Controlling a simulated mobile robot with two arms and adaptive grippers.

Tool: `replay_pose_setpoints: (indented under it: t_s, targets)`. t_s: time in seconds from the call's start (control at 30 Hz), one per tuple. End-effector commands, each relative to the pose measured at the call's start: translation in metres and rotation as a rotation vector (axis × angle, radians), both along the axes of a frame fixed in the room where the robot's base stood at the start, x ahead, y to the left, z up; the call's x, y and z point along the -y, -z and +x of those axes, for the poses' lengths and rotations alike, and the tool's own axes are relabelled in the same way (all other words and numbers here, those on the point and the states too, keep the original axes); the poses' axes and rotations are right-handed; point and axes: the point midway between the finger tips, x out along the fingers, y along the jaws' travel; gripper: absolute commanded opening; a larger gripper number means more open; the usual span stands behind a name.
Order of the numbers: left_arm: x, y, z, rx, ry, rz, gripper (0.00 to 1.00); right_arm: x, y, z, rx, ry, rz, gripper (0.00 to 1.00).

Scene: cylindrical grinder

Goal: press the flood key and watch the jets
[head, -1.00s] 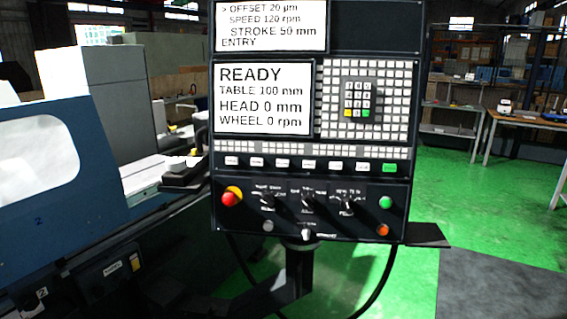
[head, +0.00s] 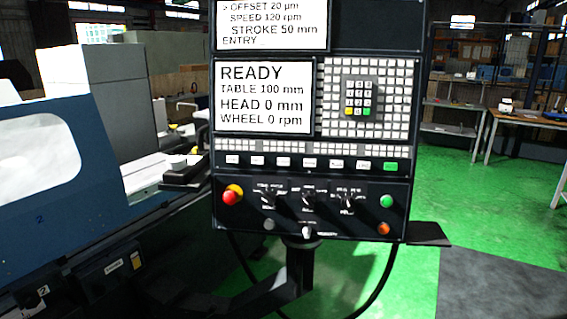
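The control panel (head: 230,170) of the grinder stands upright in the middle of the head view. A row of several white keys (head: 283,162) with one green key (head: 390,167) at its right end runs below the screens. The key labels are too small to read, so I cannot tell which is the flood key. The lower screen (head: 262,97) reads READY, table 100 mm, head 0 mm, wheel 0 rpm. The upper screen (head: 270,24) shows offset, speed and stroke. No jets are visible. Neither gripper is in view.
A red stop button (head: 230,198), several knobs, a green button (head: 387,201) and an orange button (head: 383,228) sit low on the panel. The blue machine cover (head: 80,215) fills the left. Green floor (head: 460,205) is open at right, with a workbench (head: 525,133) behind.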

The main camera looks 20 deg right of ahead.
Motion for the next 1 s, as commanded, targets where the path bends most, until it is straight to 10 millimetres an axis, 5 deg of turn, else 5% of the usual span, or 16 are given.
replay_pose_setpoints:
  t_s: [1.0]
  targets:
    - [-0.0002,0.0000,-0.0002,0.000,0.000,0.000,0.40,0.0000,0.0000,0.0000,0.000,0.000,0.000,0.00]
